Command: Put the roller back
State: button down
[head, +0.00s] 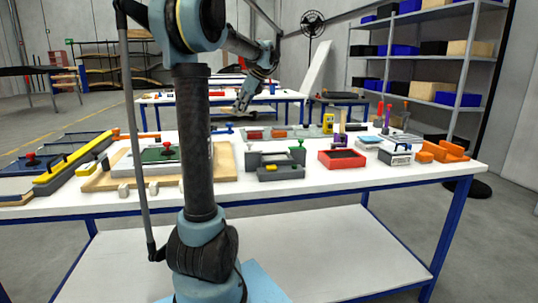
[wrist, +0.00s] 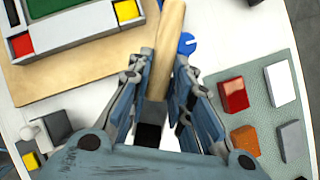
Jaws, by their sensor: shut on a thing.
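My gripper (wrist: 165,62) is shut on a long wooden cylinder, which I take to be the roller (wrist: 170,35). The cylinder runs between the two fingers and out past their tips toward the top of the wrist view. A grey block with a dark face (wrist: 150,122) shows between the fingers below it; I cannot tell whether it is joined to the wood. In the head view my gripper (head: 243,100) hangs above the back part of the white table (head: 330,183), and the roller cannot be made out there.
A wooden board (wrist: 92,85) carries a tray with a green panel (wrist: 70,33). A blue round piece (wrist: 187,43) lies right of the roller. A grey-green mat (wrist: 255,112) holds several coloured blocks. A red tray (head: 342,159) and grey fixture (head: 276,172) stand on the table.

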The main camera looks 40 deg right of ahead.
jog(key=s+d+f+m+h, duration=0.25)
jog(key=s+d+f, duration=0.25)
jog(key=s+d, duration=0.45)
jog(key=shift+y, duration=0.25)
jog(key=shift+w+d+f, duration=0.1)
jog(key=shift+d+f, duration=0.1)
jog(key=shift+f, duration=2.45)
jog(key=shift+w+d+f, duration=0.1)
jog(key=shift+d+f, duration=0.1)
jog(key=shift+f, duration=2.4)
jog(key=shift+f, duration=0.1)
jog(key=c, duration=1.4)
grip_release()
jog(key=shift+c, duration=0.2)
jog(key=v, duration=1.2)
jog(key=shift+r, duration=0.2)
jog(key=shift+f, duration=0.1)
